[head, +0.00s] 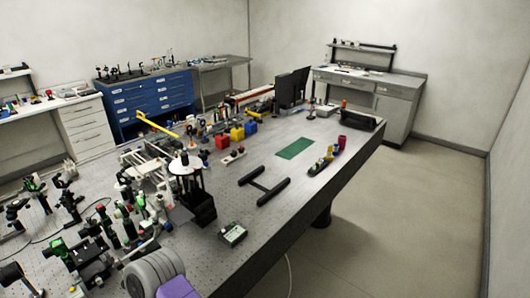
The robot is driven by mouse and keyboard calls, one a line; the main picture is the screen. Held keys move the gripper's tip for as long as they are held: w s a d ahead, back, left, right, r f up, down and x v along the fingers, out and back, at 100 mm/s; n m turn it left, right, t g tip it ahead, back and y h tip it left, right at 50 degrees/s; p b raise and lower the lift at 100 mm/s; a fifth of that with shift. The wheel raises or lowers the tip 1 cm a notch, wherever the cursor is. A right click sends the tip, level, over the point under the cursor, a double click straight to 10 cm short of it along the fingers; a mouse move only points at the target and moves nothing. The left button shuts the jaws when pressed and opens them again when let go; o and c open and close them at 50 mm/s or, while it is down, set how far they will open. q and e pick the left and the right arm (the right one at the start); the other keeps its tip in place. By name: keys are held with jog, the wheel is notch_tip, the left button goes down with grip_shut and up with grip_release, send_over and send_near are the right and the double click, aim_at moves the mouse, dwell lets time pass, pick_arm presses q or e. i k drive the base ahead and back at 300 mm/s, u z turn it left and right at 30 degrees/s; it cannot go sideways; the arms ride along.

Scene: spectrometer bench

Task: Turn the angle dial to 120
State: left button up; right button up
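A white round disc (186,166) sits flat on top of a dark stand (199,205) near the middle of the bench. It may be the angle dial, but no scale or number is readable at this size, so its setting cannot be told. A small grey box with a dark greenish face (232,234) lies on the bench near the front edge, right of the stand. Neither of my grippers shows in the head view.
The perforated bench (225,200) carries crowded optical mounts (110,235) on the left. A black H-shaped frame (264,188), a green mat (296,149), coloured blocks (237,134) and a monitor (293,88) stand farther back. Open floor (400,220) lies right of the bench.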

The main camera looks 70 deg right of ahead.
aim_at(184, 165)
jog(key=z, duration=2.1)
